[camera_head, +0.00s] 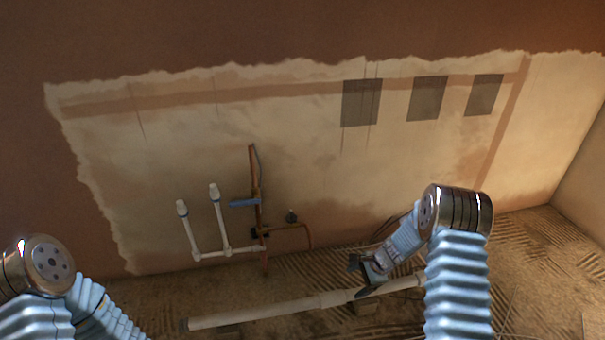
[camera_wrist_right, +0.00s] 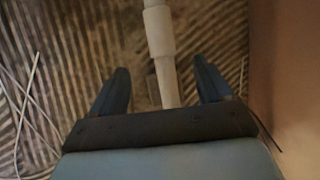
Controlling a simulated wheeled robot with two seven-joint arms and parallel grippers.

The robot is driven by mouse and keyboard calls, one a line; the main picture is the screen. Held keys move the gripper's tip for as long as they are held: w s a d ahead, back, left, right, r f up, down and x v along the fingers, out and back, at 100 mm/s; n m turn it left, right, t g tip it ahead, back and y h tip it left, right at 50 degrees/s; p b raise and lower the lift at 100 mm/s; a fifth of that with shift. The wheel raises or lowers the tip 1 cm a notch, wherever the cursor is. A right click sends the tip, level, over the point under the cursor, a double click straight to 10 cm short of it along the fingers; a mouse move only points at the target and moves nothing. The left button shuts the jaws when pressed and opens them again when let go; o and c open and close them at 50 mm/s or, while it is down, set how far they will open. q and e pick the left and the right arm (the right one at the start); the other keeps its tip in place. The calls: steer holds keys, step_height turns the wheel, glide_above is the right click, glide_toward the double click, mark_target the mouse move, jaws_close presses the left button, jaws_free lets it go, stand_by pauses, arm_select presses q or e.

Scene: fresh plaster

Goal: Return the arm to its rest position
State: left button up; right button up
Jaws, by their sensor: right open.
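My right arm comes in from the lower right in the head view, bent at a metal joint. Its gripper (camera_head: 362,277) is low near the floor, over a pale pipe (camera_head: 270,313). In the right wrist view the right gripper (camera_wrist_right: 162,82) has its two dark fingers spread apart. The pale pipe also shows there (camera_wrist_right: 160,35), running between the fingers in the picture; I cannot tell how far below them it lies. Nothing is held. My left arm shows at the lower left of the head view, but its gripper is out of the picture.
A plastered wall (camera_head: 300,150) stands ahead with three dark patches (camera_head: 361,103). White pipes (camera_head: 220,220) and copper pipes (camera_head: 256,190) with a blue-handled valve (camera_head: 244,203) stand out from it. The floor (camera_head: 540,250) is ridged. Thin wires (camera_wrist_right: 28,100) lie at the left in the wrist view.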

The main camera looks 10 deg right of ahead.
steer(key=s+a+r+n+g+p, duration=0.1)
steer(key=s+a+r+n+p, duration=0.1)
steer(key=s+a+n+p, duration=0.2)
steer(key=s+a+r+n+g+p, duration=0.1)
steer(key=s+a+r+n+p, duration=0.2)
steer(key=s+a+n, duration=0.8)
steer(key=s+a+p, duration=0.2)
steer(key=s+a, duration=0.1)
steer(key=s, duration=0.6)
steer(key=shift+r+n, duration=0.25)
steer(key=shift+n, duration=0.05)
steer(key=shift+a, duration=0.15)
